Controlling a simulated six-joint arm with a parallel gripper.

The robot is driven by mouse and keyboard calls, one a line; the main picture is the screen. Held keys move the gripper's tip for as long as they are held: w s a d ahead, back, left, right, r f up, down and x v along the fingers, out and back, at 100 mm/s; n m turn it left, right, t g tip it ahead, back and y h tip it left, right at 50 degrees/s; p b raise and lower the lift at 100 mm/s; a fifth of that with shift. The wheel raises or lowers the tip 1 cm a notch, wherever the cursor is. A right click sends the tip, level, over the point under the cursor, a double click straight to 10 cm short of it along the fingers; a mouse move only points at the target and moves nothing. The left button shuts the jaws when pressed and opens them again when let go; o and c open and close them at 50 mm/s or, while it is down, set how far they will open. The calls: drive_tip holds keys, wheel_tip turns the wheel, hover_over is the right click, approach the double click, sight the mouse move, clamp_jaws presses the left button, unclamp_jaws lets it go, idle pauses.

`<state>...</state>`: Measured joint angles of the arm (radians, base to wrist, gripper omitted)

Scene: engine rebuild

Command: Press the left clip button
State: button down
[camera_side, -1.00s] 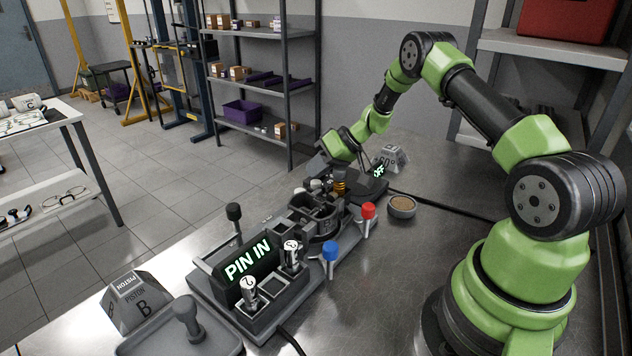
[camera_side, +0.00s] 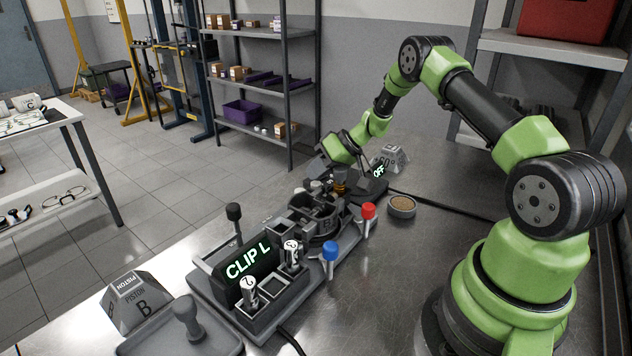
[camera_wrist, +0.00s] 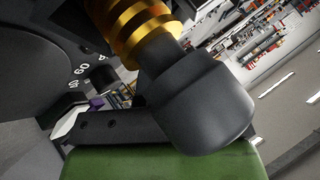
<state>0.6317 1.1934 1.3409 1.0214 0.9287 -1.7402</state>
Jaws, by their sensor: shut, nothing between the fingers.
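A grey fixture with a lit display (camera_side: 248,262) reading "CLIP L" stands on the metal bench. A blue-topped knob (camera_side: 330,251) stands at its front edge and a red-topped knob (camera_side: 368,210) farther back. A black-topped knob (camera_side: 234,212) rises behind the display. I cannot tell which of these is the left clip button. My gripper (camera_side: 340,181) is shut and empty at the fixture's far end, beside a gold ringed part (camera_side: 341,188). The gold part shows large in the wrist view (camera_wrist: 143,27), near a dark rounded end; contact is unclear.
A round dish (camera_side: 401,206) and a small "OFF" display (camera_side: 378,171) lie near the gripper. A grey block marked B (camera_side: 138,306) sits at the near left.

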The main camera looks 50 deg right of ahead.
idle(0.4)
drive_tip(key=shift+r, duration=0.8)
drive_tip(key=shift+r, duration=2.5)
drive_tip(key=s+a+r+g+h, duration=0.1)
drive_tip(key=s+a+r, duration=0.3)
drive_tip(key=a+r, duration=0.35)
drive_tip(key=s+a+r+g, duration=0.1)
drive_tip(key=s+a+r, duration=0.45)
drive_tip(key=r, duration=0.35)
drive_tip(key=s+a+r+m+t+h, duration=0.1)
drive_tip(key=s+a, duration=0.1)
drive_tip(key=s, duration=0.6)
drive_tip(key=s+a+r+m+h, duration=0.1)
drive_tip(key=s+a, duration=0.2)
drive_tip(key=s, duration=0.6)
drive_tip(key=shift+a+r+t, duration=0.2)
drive_tip(key=shift+r+t, duration=0.05)
drive_tip(key=shift+t, duration=0.15)
